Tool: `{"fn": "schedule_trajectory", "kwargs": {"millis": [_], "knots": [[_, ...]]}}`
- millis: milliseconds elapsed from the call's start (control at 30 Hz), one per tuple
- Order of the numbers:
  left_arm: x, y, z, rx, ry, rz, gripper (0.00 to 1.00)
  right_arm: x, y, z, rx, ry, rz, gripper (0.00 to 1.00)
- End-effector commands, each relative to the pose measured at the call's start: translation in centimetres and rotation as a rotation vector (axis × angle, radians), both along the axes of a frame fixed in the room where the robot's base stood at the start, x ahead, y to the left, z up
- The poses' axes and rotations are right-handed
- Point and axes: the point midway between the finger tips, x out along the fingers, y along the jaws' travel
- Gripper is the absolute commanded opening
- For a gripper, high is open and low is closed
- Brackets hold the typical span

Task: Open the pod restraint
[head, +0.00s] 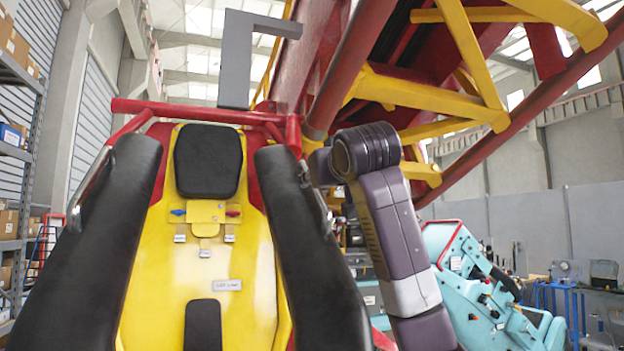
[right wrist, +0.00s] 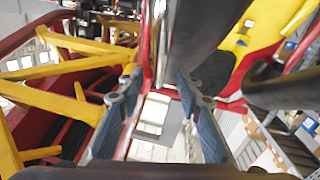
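The yellow pod seat (head: 205,270) faces me with a black headrest and a small buckle panel. Two black padded restraint arms, the left one (head: 95,250) and the right one (head: 310,250), run down over its sides. Each has a metal handle on its outer side; the right handle (head: 317,205) is partly hidden by the pad. A grey metal bar (right wrist: 177,45) shows at the fingertips; contact is unclear. My left gripper is out of view.
A red bar (head: 190,110) crosses above the seat, with a grey hook-shaped bracket (head: 235,60) over it. Red and yellow track beams (head: 440,115) hang at the upper right. A turquoise machine (head: 470,285) stands at the right, shelves (head: 20,150) at the far left.

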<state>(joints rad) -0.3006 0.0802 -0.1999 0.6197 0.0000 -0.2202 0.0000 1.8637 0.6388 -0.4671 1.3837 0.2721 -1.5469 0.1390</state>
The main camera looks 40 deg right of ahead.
Motion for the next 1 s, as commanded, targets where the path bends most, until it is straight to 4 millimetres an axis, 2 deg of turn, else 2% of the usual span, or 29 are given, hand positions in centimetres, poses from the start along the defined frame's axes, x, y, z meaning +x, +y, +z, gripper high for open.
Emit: {"fn": "schedule_trajectory", "kwargs": {"millis": [33,300,700,1000], "knots": [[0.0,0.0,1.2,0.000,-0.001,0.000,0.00,0.9,-0.5,0.4,0.000,0.005,-0.002,0.33],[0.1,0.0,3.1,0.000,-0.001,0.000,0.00,4.1,-2.0,0.2,0.001,0.004,-0.002,0.33],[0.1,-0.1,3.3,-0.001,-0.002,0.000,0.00,4.8,-2.3,0.0,0.000,0.001,0.000,0.33],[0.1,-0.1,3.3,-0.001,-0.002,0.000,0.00,4.8,-2.3,0.0,0.000,0.001,0.000,0.00]]}}
